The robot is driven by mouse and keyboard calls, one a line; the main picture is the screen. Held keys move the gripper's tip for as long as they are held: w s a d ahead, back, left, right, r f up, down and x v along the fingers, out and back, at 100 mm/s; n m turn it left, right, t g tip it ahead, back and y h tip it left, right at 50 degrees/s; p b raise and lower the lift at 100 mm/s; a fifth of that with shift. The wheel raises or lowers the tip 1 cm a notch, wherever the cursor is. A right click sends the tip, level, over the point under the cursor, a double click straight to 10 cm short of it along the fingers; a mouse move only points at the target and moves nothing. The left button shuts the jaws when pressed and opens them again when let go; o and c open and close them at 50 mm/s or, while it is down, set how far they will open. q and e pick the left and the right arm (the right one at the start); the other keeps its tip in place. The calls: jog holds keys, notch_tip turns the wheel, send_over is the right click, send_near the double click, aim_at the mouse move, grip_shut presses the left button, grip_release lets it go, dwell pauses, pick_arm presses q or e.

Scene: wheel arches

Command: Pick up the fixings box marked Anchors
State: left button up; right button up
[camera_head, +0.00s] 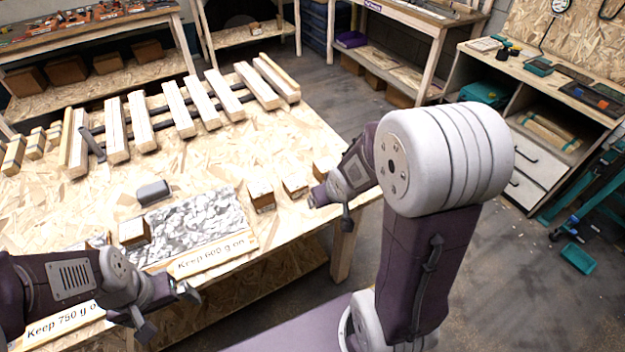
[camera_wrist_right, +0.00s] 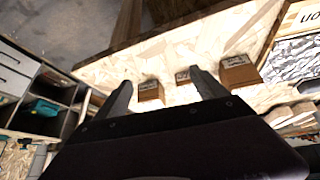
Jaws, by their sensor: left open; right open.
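Three small brown boxes with pale labelled tops stand along the table's right front edge: a left one (camera_head: 261,196), a middle one (camera_head: 295,187) and a right one (camera_head: 322,168). Boxes also show in the right wrist view (camera_wrist_right: 150,91), (camera_wrist_right: 183,77), (camera_wrist_right: 237,71). Their labels are too small to read, so I cannot tell which is Anchors. My right gripper (camera_head: 330,209) is open and empty beside the right box, which its arm partly hides; its fingers show in the wrist view (camera_wrist_right: 161,78). My left gripper (camera_head: 168,311) is open and empty near the front edge.
A grey lumpy patch (camera_head: 200,222) lies behind a "Keep 600 g on" strip (camera_head: 212,256), with another box (camera_head: 134,232) at its left. A grey block (camera_head: 153,192) sits behind. Wooden slats (camera_head: 172,108) fill the table's back. A drawer bench (camera_head: 520,180) stands right.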

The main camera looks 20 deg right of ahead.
aim_at(321, 161)
jog(key=w+d+f+t+b, duration=0.1)
jog(key=w+b, duration=0.1)
jog(key=w+d+f+t+b, duration=0.1)
jog(key=w, duration=0.1)
jog(key=w+d+f+t+b, duration=0.1)
jog(key=w+d+b, duration=0.1)
jog(key=shift+w+t+b, duration=0.25)
jog(key=shift+t+b, duration=0.05)
jog(key=shift+t, duration=0.1)
jog(key=w+t+b, duration=0.1)
jog(key=w+d+t+b, duration=0.1)
jog(key=b, duration=0.1)
jog(key=w+d+t+y+b, duration=0.1)
jog(key=b, duration=0.1)
jog(key=shift+d+f+n, duration=0.25)
jog(key=shift+n, duration=0.15)
jog(key=shift+r+t+b, duration=0.15)
jog(key=shift+t+b, duration=0.15)
jog(key=shift+w+r+y, duration=0.1)
jog(key=shift+r+y, duration=0.15)
jog(key=shift+y, duration=0.05)
jog(key=shift+r, duration=0.1)
jog(key=b+x, duration=0.2)
jog(key=x, duration=0.6)
jog(key=shift+w+d+b, duration=0.1)
jog(key=shift+w+b, duration=0.15)
jog(key=shift+b, duration=0.1)
jog(key=shift+w, duration=0.35)
